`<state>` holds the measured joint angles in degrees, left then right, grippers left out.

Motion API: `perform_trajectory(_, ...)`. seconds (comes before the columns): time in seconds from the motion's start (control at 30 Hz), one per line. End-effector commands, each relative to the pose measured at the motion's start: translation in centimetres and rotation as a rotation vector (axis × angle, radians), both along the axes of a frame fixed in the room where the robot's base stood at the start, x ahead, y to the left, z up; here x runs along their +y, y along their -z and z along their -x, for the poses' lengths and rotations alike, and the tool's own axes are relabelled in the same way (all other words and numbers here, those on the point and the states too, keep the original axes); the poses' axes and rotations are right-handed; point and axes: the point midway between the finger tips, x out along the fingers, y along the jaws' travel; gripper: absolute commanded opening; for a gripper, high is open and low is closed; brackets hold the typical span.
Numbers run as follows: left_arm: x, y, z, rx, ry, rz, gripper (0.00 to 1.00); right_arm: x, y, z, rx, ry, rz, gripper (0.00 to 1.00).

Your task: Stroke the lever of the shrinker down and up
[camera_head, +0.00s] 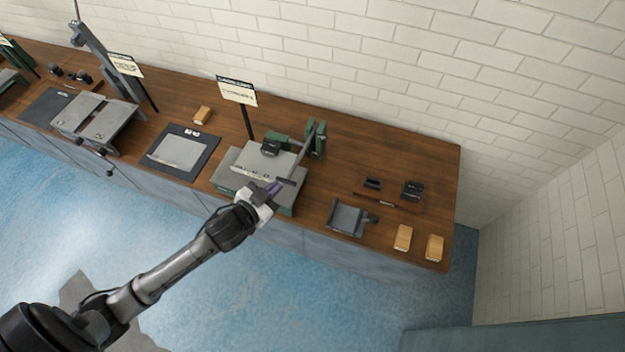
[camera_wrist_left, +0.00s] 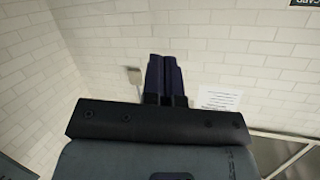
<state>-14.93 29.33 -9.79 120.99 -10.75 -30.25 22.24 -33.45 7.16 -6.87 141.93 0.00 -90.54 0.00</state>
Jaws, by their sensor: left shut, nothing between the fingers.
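A green machine with a grey top plate (camera_head: 262,163) stands near the middle of the workbench; I take it to be the shrinker, as its sign is too small to read. Its lever (camera_head: 303,153) is a thin grey bar sloping from a green upright (camera_head: 319,139) toward the front, with a darker end near my gripper. My left gripper (camera_head: 275,187) is at the machine's front, close to the lever's end; I cannot tell if they touch. In the left wrist view its purple fingers (camera_wrist_left: 164,78) are together and empty. My right gripper is not in view.
A sign (camera_head: 237,92) on a post stands behind the machine. To the right are a small dark tray (camera_head: 347,218), black blocks (camera_head: 412,190) and wooden blocks (camera_head: 403,238). To the left are a dark mat (camera_head: 181,150) with a grey sheet and another machine (camera_head: 97,119).

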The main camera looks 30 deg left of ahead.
Motion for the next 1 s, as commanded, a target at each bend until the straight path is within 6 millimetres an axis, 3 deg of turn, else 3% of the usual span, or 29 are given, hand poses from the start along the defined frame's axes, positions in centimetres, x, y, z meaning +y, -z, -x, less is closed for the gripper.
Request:
perform_trajectory(0.23, 3.2, 2.7, 1.7, 0.221, -0.298, 0.152, 0.00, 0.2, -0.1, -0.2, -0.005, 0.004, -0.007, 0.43)
perform_trajectory(0.47, 4.0, 3.5, 1.9, 0.258, -0.395, 0.253, 0.00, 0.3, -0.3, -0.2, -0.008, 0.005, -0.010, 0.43)
perform_trajectory(0.67, 4.4, 4.6, -0.1, 0.256, -0.398, 0.259, 0.00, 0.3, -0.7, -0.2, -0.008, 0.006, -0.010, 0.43)
perform_trajectory(1.0, 5.5, 7.9, -5.3, 0.257, -0.398, 0.260, 0.00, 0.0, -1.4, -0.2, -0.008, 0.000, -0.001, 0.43)
